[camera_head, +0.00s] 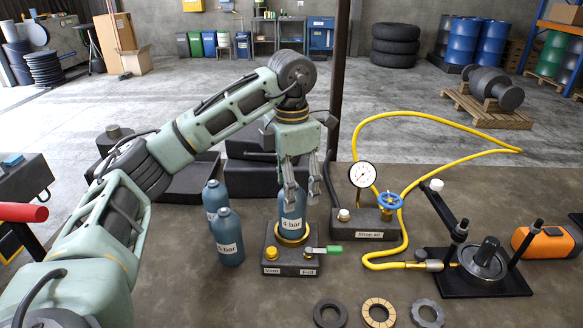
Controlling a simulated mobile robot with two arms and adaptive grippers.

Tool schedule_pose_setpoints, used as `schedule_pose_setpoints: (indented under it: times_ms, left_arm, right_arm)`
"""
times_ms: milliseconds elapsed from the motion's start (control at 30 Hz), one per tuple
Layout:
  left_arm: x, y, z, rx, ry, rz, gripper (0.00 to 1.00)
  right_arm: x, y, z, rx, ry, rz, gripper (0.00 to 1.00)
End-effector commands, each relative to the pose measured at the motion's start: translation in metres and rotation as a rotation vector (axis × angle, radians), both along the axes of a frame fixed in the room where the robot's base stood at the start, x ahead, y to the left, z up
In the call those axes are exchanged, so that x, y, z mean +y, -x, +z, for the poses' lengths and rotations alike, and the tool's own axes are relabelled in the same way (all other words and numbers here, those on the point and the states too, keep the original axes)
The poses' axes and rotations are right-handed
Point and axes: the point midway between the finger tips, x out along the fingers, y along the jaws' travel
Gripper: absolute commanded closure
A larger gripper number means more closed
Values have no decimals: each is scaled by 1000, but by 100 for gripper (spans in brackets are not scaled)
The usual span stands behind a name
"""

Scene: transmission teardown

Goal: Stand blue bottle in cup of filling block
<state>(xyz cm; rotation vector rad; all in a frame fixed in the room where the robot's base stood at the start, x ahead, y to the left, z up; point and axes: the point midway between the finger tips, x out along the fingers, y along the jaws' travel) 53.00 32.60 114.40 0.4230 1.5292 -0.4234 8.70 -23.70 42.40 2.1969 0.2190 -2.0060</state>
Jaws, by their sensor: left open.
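A blue bottle (291,213) labelled 4 bar stands upright in the yellow cup (291,239) of the filling block (291,262). The block carries labels at its front, one reading Vent, and a green-handled lever (326,250). My left gripper (300,199) points down over this bottle, its fingers apart on either side of the bottle's upper part. The gripper hides the bottle's top. I cannot tell whether a finger touches it. Two more blue bottles stand on the table left of the block, a front one (228,240) and a rear one (213,198). My right gripper is not in view.
A block with a gauge (362,175) and blue valve wheel (390,200) stands to the right. A yellow hose (411,180) loops from it to a black fixture (480,270). Several rings (378,312) lie at the front. Dark blocks (252,178) stand behind the bottles.

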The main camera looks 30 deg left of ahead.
Motion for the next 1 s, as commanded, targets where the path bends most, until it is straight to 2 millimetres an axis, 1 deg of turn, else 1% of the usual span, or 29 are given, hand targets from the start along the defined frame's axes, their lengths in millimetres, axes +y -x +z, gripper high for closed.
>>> schedule_pose_setpoints:
  times_ms: [33, 200, 400, 600, 900, 1000]
  left_arm:
    - [0, -1, 12, -6, -1, 0, 36]
    - [0, -1, 41, -5, -1, 1, 36]
    - [0, -1, 63, -3, -1, 1, 36]
    - [0, 0, 71, 1, 1, 1, 36]
    - [0, 0, 71, 1, 1, 0, 36]
    - [0, 0, 76, 0, 1, 0, 36]
  right_arm:
    - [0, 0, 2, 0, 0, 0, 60]
    - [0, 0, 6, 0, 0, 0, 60]
    - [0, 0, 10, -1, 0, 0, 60]
    - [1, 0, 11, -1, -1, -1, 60]
    - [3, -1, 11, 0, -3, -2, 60]
    - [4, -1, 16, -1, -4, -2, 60]
